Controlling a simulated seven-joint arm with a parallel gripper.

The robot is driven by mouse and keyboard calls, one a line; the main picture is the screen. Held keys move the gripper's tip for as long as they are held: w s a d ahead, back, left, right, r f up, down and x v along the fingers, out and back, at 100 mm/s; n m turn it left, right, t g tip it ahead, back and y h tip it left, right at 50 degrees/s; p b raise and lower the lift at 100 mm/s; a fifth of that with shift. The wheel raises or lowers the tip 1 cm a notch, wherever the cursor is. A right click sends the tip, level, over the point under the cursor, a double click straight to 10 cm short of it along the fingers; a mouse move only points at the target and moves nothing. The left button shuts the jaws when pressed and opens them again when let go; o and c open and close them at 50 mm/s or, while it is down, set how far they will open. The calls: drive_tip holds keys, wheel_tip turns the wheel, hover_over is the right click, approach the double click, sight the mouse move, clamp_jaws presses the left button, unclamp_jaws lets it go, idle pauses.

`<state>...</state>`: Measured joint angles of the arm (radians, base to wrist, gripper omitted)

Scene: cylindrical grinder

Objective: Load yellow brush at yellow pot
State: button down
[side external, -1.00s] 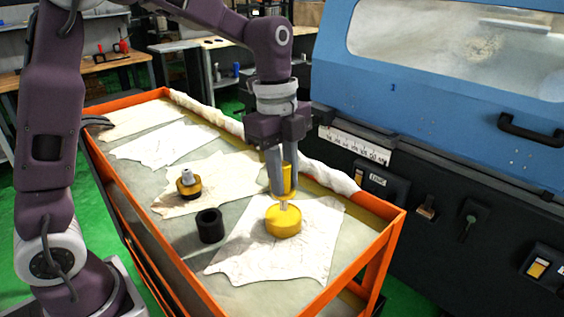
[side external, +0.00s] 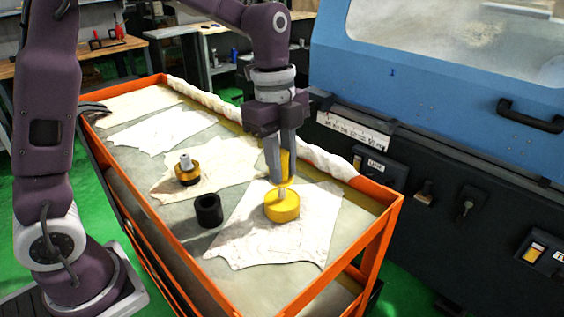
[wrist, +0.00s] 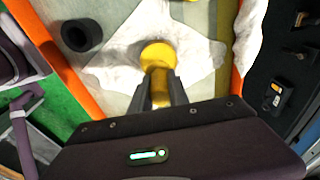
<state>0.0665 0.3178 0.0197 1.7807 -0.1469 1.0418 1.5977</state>
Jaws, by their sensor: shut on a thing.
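A round yellow pot (side external: 282,207) sits on a white cloth near the front right of the orange-framed cart. It also shows in the wrist view (wrist: 158,54). My gripper (side external: 283,181) points down right above the pot, its fingers shut on the yellow brush (side external: 285,162). The brush is mostly hidden by the fingers and looks upright. In the wrist view, yellow shows between the fingers (wrist: 160,88) and runs up to the pot. The brush's lower end is at the pot's top; I cannot tell how far it is inside.
A black cup-like ring (side external: 208,210) stands left of the pot. A black and yellow round piece with a grey top (side external: 187,172) stands farther back on another cloth. The cart's orange rim (side external: 385,205) and the blue and black grinder (side external: 440,80) bound the right side.

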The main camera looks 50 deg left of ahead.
drive_tip(key=shift+f, duration=0.5)
idle(0.9)
drive_tip(key=shift+r, duration=3.6)
